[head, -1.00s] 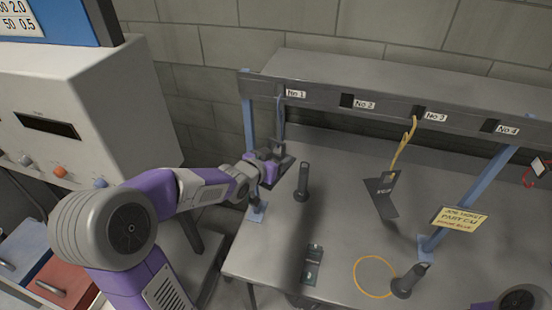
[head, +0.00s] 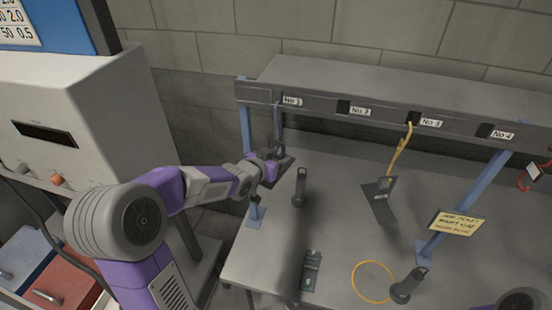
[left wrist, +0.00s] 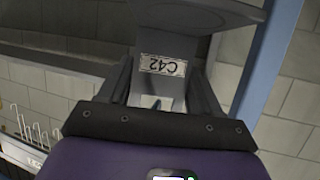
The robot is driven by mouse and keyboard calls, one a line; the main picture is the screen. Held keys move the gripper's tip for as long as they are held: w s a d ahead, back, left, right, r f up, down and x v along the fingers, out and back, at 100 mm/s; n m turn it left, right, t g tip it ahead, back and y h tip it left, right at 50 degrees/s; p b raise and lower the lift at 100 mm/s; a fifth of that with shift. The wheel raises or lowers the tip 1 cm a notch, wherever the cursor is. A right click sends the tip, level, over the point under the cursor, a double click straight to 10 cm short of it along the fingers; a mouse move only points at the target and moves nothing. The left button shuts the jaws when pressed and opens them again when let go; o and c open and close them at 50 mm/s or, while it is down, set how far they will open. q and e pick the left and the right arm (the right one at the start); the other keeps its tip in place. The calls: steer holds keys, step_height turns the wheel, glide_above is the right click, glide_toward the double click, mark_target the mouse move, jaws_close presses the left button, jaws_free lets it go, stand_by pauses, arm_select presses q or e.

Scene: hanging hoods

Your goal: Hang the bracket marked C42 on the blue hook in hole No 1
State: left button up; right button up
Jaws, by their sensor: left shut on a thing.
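My left gripper (head: 270,170) is shut on the dark grey bracket marked C42 (head: 286,162). Its label shows upside down on the bracket (left wrist: 163,65) in the left wrist view, between the fingers. The blue hook (head: 279,122) hangs from the rail at the No 1 label (head: 292,100). The held bracket is at the hook's lower end, close below it. I cannot tell whether the bracket touches the hook or is on it. The gripper hides part of the bracket. My right gripper is not in view.
A yellow hook (head: 402,146) at No 3 carries another dark bracket (head: 381,205). More dark brackets stand or lie on the table (head: 340,235), beside a yellow ring (head: 373,283). A blue post (head: 246,130) stands left of the hook. A yellow ticket (head: 457,223) is at the right.

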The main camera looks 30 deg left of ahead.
arm_select(q)
steer(key=shift+f+b, duration=1.25)
steer(key=shift+b, duration=0.1)
stand_by(0.4)
steer(key=o, duration=1.5)
steer(key=shift+o, duration=0.3)
steer(key=shift+f, duration=0.15)
steer(key=shift+s, duration=0.15)
steer(key=v, duration=0.4)
steer(key=p+v, duration=0.1)
steer(key=v, duration=0.1)
steer(key=shift+r, duration=0.3)
steer(key=shift+s+r, duration=0.2)
steer(key=shift+s, duration=0.35)
